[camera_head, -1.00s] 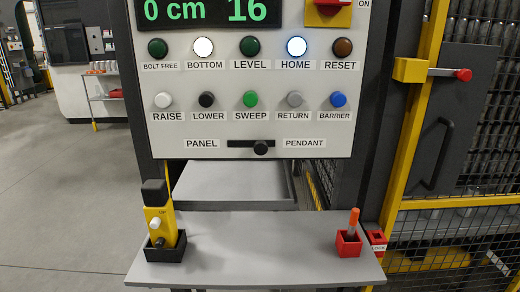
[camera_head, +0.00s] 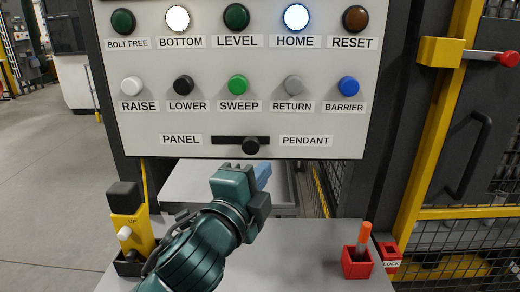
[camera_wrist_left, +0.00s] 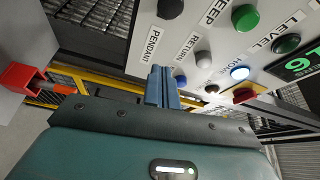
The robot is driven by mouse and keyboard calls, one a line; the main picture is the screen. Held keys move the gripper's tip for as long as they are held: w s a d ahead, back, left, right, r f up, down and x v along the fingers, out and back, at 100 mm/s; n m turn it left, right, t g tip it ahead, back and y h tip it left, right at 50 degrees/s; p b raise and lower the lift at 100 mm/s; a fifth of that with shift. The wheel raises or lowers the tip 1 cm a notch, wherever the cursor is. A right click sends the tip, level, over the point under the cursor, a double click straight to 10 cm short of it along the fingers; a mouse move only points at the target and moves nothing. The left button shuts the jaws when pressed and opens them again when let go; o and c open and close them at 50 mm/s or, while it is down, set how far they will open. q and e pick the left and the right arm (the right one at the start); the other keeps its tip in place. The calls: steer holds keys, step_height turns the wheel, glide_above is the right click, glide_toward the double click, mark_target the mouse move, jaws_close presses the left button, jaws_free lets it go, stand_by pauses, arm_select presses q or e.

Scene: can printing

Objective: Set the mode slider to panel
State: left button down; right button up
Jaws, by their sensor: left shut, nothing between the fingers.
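The mode slider is a black slot with a round black knob (camera_head: 250,146) low on the white control panel (camera_head: 190,60). The knob sits right of the slot's middle, on the side of the PENDANT label (camera_head: 305,140); the PANEL label (camera_head: 181,140) is at the left. My left gripper (camera_head: 263,172) is below the knob, apart from it, with its blue fingers shut and empty. In the left wrist view, the shut fingers (camera_wrist_left: 163,85) point toward the panel, and the black knob (camera_wrist_left: 170,9) is at the top edge beside the PENDANT label. My right gripper is not in view.
Several buttons, such as BARRIER (camera_head: 348,87), sit above the slider. A grey shelf (camera_head: 310,250) below holds a yellow pendant (camera_head: 133,228) at left and a red holder (camera_head: 357,263) with an orange-topped item at right. Yellow-framed fencing (camera_head: 430,150) stands at the right.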

mark_target(251, 144)
arm_select(q)
steer(key=w+p, duration=0.1)
steer(key=w, duration=0.8)
steer(key=shift+w+p, duration=0.2)
steer(key=shift+p, duration=0.2)
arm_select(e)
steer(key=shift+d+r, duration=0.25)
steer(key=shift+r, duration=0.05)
arm_select(q)
steer(key=a+p, duration=0.2)
steer(key=a, duration=0.3)
steer(key=shift+a+p, duration=0.3)
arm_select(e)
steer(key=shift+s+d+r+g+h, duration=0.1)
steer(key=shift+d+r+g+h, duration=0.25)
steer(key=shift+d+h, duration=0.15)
arm_select(q)
steer(key=shift+w, duration=0.1)
